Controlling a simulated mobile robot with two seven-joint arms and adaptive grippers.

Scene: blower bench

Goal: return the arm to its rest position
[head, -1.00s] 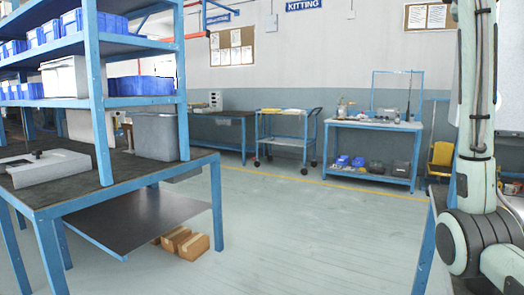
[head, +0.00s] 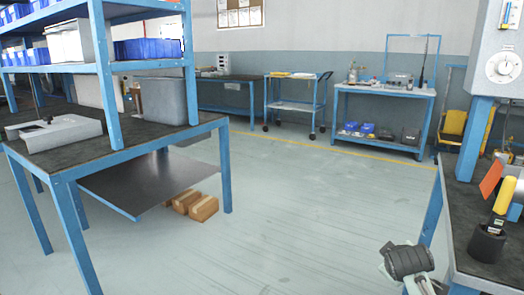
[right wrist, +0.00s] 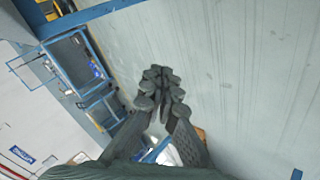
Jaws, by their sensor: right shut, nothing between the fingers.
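My right gripper (right wrist: 160,78) shows in the right wrist view with its dark fingers drawn together at the tips and nothing between them. It hangs over open pale floor, clear of any surface. In the head view, only a dark rounded part of my right arm shows low at the bottom right, left of the near right bench (head: 456,235). The rest of that arm is out of frame. My left gripper is in neither view.
A blue-framed shelf bench (head: 145,148) stands at left, with cardboard boxes (head: 195,206) on the floor beneath. A yellow-handled tool (head: 503,196) stands in a black holder (head: 487,245) on the right bench. A cart (head: 292,103) stands at the back. The middle floor is clear.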

